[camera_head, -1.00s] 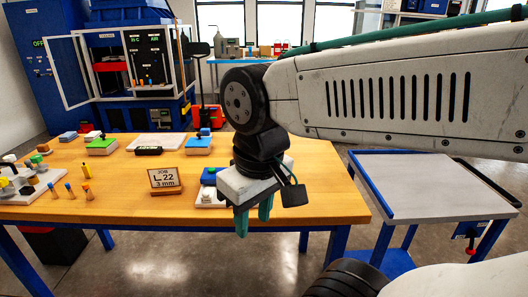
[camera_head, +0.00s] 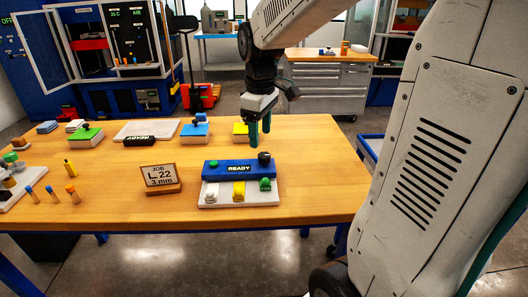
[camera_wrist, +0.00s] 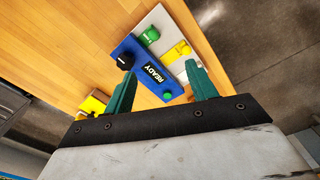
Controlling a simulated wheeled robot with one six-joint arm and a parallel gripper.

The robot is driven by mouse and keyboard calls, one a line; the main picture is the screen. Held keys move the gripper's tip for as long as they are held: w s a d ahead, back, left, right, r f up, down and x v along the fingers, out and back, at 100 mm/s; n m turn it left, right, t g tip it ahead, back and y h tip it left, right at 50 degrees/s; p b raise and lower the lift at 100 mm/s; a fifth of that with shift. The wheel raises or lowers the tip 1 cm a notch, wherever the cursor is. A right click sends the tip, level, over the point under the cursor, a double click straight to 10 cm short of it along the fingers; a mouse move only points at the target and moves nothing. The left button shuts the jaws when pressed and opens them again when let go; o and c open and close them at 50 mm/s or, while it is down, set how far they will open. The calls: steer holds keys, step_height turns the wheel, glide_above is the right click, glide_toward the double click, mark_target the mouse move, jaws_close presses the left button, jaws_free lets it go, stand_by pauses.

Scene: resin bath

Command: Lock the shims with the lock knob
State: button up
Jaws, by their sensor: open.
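The lock knob (camera_head: 264,157) is a small black knob at the right end of the blue READY block (camera_head: 238,172). It also shows in the wrist view (camera_wrist: 124,61), near the left fingertip. The block stands on a white base plate (camera_head: 273,199). In front of it lie three shims: a white one (camera_head: 211,193), a yellow one (camera_head: 239,189) and a green one (camera_head: 265,184). My gripper (camera_head: 259,138) has green fingers, spread and empty. It hangs pointing down above the table, beyond the knob in the head view and apart from it.
A job card (camera_head: 160,176) reading L 22, 3 mm stands left of the plate. Several coloured blocks, including a blue-topped one (camera_head: 195,130), and a white tray (camera_head: 147,129) lie farther back. Small pegs (camera_head: 72,193) stand at left. The table front is clear.

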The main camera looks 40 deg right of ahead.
steer(key=n, duration=0.2)
glide_above(265, 155)
step_height(265, 155, down, 5)
steer(key=shift+s+a, duration=0.15)
steer(key=shift+f, duration=0.3)
step_height(265, 155, down, 8)
steer(key=shift+r, duration=0.25)
steer(key=c, duration=1)
